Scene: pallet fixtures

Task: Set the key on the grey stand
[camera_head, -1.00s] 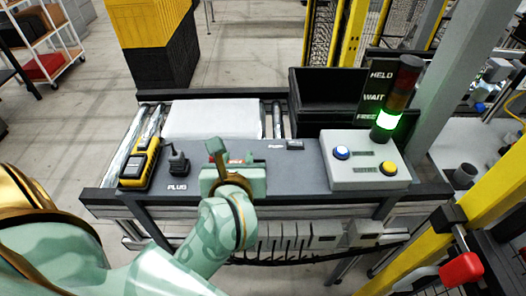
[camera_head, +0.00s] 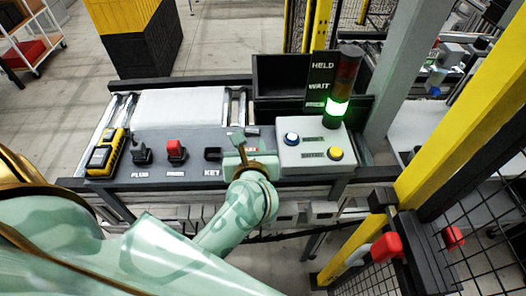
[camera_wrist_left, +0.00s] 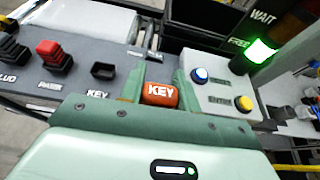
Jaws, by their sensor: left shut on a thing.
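The key is an orange-red block marked KEY (camera_wrist_left: 160,94), held between the fingers of my left gripper (camera_wrist_left: 160,88) in the wrist view. In the head view my left gripper (camera_head: 243,152) is over the dark panel, just left of the grey button box (camera_head: 312,152), and only a little of the key shows. A small dark, open-topped holder (camera_head: 213,154) labelled KEY is left of my gripper and looks empty; it also shows in the wrist view (camera_wrist_left: 103,71). I cannot tell for sure which thing is the grey stand. My right gripper is out of view.
A red-topped piece (camera_head: 176,149) and a black plug (camera_head: 141,153) stand farther left, then a yellow-black device (camera_head: 105,152). A light tower (camera_head: 343,88) glows green by FREE. A yellow post and mesh fence (camera_head: 480,215) flank the right.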

